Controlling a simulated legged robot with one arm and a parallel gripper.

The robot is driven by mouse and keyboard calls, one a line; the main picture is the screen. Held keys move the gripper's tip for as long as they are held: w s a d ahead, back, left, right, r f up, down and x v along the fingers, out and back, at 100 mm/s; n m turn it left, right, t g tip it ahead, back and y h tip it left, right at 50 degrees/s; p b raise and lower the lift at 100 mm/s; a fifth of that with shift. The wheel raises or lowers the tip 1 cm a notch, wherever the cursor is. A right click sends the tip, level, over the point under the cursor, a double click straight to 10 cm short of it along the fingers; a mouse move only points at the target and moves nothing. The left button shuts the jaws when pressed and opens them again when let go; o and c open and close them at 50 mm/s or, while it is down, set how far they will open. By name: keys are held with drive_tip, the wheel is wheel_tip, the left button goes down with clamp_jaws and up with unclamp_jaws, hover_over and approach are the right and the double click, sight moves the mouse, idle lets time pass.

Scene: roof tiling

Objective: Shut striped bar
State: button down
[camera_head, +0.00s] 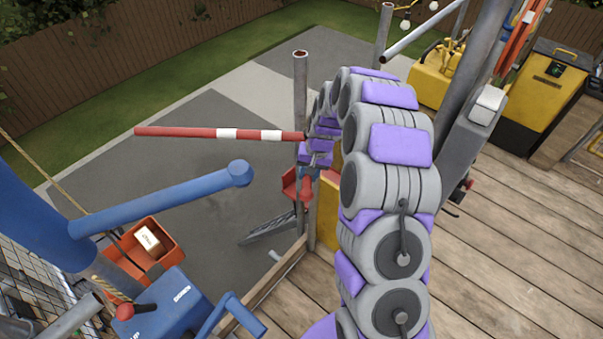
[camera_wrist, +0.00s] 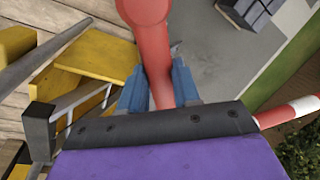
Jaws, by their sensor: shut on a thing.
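The striped bar (camera_head: 222,133), red with white bands, reaches out level to the left over the grey paving from near a metal post (camera_head: 300,85). Its red and white end also shows at the right edge of the wrist view (camera_wrist: 290,112). My gripper (camera_wrist: 158,92) is shut, with its blue fingers on both sides of a red, round-ended handle (camera_wrist: 146,12). Whether the handle joins the striped bar is hidden behind my wrist. In the head view my wrist is at the bar's right end, above red parts (camera_head: 305,190) by the post, and hides the fingertips.
A blue hoist arm (camera_head: 160,199) and an orange crate (camera_head: 155,250) are at the left. A yellow panel (camera_head: 328,210) stands beside the post at the deck edge. Yellow machines (camera_head: 545,85) are at the back right. The wooden deck (camera_head: 510,240) is mostly clear at the right.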

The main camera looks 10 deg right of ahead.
drive_tip(key=w+d+n+g+b, duration=0.2)
drive_tip(key=d+n, duration=0.8)
drive_tip(key=d, duration=0.5)
drive_tip(key=shift+w+d+n, duration=0.35)
drive_tip(key=shift+w+n, duration=0.05)
drive_tip(key=shift+w, duration=0.05)
drive_tip(key=shift+w+r, duration=0.1)
drive_tip(key=c, duration=1.1)
unclamp_jaws()
drive_tip(key=shift+c, duration=0.2)
drive_tip(key=o, duration=0.3)
drive_tip(key=shift+d, duration=0.2)
drive_tip(key=shift+o, duration=0.2)
drive_tip(key=p+v, duration=0.4)
drive_tip(key=v, duration=1.3)
drive_tip(key=shift+a, duration=0.15)
